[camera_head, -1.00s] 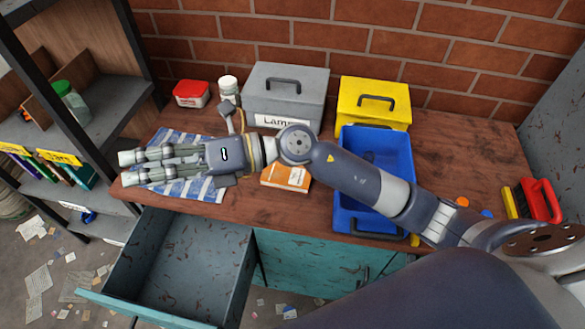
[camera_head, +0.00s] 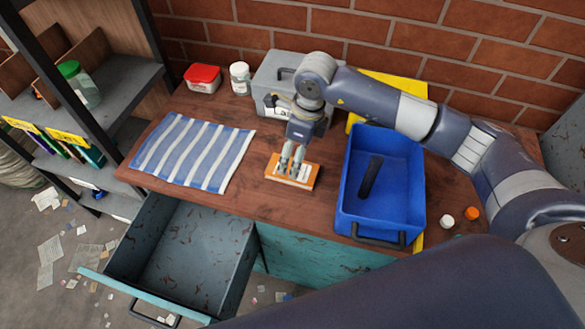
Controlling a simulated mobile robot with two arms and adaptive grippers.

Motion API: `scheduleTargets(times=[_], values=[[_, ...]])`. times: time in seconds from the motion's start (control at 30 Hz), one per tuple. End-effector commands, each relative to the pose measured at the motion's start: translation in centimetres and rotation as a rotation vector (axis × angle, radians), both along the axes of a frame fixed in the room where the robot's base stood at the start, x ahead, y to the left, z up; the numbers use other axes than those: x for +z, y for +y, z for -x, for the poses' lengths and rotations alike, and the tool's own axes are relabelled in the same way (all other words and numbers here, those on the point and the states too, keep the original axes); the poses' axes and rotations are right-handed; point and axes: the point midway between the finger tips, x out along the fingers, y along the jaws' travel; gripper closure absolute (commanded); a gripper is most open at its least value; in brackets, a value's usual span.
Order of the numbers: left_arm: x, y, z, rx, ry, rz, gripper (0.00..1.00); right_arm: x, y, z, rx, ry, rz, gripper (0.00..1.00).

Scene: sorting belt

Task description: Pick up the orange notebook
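The orange notebook (camera_head: 312,181) lies flat on the brown worktop, left of the blue crate, with a pale patch on its cover. The arm from the right is my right arm. Its gripper (camera_head: 291,170) points down over the notebook; two fingertips are at or just above the cover and hide part of it. I cannot tell whether the fingertips touch the cover. My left gripper is not in view.
The blue crate (camera_head: 417,215) holds a dark item (camera_head: 370,178). A striped cloth (camera_head: 193,152) lies left. A grey toolbox (camera_head: 268,78) and yellow box (camera_head: 411,84) stand behind, partly hidden by my arm. An open drawer (camera_head: 250,262) juts out in front.

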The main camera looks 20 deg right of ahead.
Motion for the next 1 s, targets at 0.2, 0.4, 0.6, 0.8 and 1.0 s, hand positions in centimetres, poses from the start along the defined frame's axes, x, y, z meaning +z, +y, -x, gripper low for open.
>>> scheduleTargets(times=[0.2,0.4,0.6,0.8,1.0], values=[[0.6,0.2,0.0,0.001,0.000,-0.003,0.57,-1.6,0.2,-0.1,-0.001,0.001,-0.002,0.15],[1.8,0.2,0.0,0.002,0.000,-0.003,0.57,-4.6,0.3,-0.1,0.000,0.003,-0.002,0.15],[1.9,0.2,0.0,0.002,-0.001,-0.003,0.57,-6.2,0.5,-0.3,0.000,0.000,-0.004,0.15],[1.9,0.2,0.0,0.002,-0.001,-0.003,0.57,-6.3,0.5,-0.3,0.001,-0.001,-0.003,0.15],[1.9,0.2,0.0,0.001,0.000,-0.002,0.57,-6.3,0.5,-0.3,0.001,-0.001,-0.003,0.60]])
